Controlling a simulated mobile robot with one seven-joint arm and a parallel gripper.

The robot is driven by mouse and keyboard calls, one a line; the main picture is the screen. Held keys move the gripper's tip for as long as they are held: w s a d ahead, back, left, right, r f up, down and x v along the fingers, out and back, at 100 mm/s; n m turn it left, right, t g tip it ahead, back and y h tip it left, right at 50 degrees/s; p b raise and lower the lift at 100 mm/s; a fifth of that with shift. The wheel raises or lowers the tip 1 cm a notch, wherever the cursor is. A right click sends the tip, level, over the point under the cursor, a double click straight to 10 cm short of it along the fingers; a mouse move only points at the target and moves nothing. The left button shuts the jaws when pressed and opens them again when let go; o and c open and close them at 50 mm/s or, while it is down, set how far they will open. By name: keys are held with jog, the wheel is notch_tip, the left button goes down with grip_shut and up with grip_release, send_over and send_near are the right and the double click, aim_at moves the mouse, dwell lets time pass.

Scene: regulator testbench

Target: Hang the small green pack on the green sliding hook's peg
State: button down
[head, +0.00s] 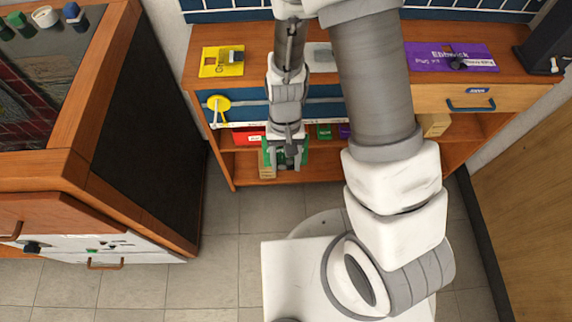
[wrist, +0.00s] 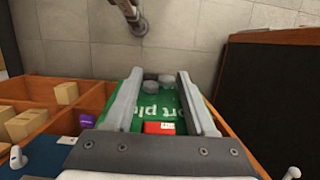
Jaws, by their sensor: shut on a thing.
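My gripper (head: 287,158) points down in front of the lower shelf in the head view. It is shut on a green pack (head: 303,150), mostly hidden behind the fingers. In the wrist view the green pack (wrist: 182,122) shows white lettering and lies between the two fingers (wrist: 160,90). A small green patch (head: 324,131) shows on the shelf to the right of my gripper; I cannot tell what it is. I cannot make out the green sliding hook or its peg for sure; my arm covers part of the rail.
A yellow round hook piece (head: 218,103) sits at the left of the blue rail. A red pack (head: 248,135) is on the shelf under it. Yellow (head: 210,68) and purple (head: 430,55) cards lie on the wooden top. Tiled floor is free between.

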jog(key=w+f, duration=0.1)
jog(key=w, duration=0.6)
jog(key=shift+w+d+b, duration=0.15)
jog(key=shift+b, duration=0.2)
dwell(0.4)
jog(key=shift+f, duration=0.1)
dwell(0.4)
jog(key=shift+c, duration=0.7)
grip_release()
jog(key=p+v, duration=0.5)
jog(key=v, duration=1.1)
jog(key=shift+w+r, duration=0.2)
jog(key=shift+r, duration=0.5)
